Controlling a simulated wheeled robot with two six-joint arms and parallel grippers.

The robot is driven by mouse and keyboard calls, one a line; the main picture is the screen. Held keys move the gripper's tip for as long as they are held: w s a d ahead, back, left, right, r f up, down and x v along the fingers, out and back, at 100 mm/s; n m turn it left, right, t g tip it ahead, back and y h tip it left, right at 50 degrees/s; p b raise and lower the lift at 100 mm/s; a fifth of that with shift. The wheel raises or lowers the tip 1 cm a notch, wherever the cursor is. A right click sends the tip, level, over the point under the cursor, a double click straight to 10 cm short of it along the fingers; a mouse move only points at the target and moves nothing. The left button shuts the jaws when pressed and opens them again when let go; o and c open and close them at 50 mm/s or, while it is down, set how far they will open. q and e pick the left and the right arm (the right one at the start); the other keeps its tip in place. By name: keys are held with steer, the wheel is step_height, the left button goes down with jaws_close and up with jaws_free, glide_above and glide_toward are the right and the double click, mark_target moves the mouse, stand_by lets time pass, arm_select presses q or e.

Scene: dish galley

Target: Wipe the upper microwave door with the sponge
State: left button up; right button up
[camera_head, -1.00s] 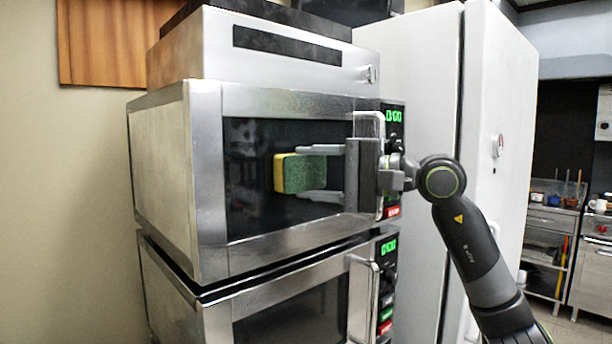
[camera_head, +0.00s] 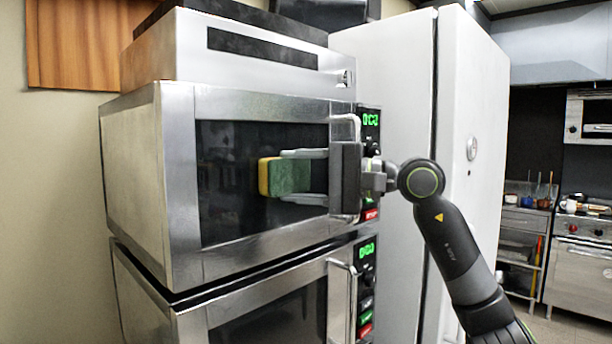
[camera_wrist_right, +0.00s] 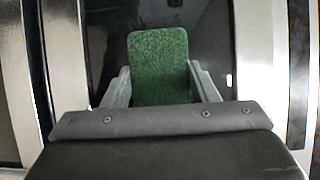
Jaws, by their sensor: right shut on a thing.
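The upper microwave (camera_head: 180,262) is a steel box with a dark glass door (camera_head: 232,222), and the door is closed. My right gripper (camera_head: 290,176) is shut on a green and yellow sponge (camera_head: 288,176) in front of the glass. The sponge's yellow side faces left in the head view. I cannot tell whether it touches the glass. In the right wrist view the sponge (camera_wrist_right: 158,68) stands upright between the two fingers, its green face toward the camera, with dark glass behind it. The gripper body partly covers the door handle (camera_head: 346,126). My left gripper is not in view.
A lower microwave (camera_head: 190,322) with its own handle (camera_head: 342,300) stands directly below. A steel unit (camera_head: 270,60) sits on top. A tall white cabinet (camera_head: 470,120) stands close on the right, behind my right arm. Shelves and a stove are farther back at right.

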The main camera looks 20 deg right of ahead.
steer(key=shift+s+a, duration=0.5)
steer(key=shift+a, duration=0.95)
steer(key=shift+s+a, duration=0.5)
steer(key=shift+a, duration=0.9)
steer(key=shift+s+a, duration=0.5)
steer(key=shift+a, duration=0.95)
steer(key=shift+s+f+b, duration=0.1)
steer(key=shift+s+b, duration=0.3)
steer(key=shift+s, duration=0.05)
steer(key=shift+s+d+b, duration=0.3)
steer(key=shift+s+b, duration=0.05)
steer(key=shift+s, duration=0.4)
steer(key=shift+s+d+b, duration=0.25)
steer(key=shift+s+b, duration=0.1)
steer(key=shift+s, duration=0.4)
steer(key=shift+s+d+b, duration=0.3)
steer(key=shift+s+b, duration=0.05)
steer(key=shift+s, duration=0.4)
steer(key=shift+s+d+b, duration=0.3)
steer(key=shift+s+b, duration=0.15)
steer(key=shift+s, duration=0.25)
steer(key=shift+s+d+b, duration=0.25)
steer(key=shift+s+b, duration=0.15)
steer(key=shift+s, duration=0.3)
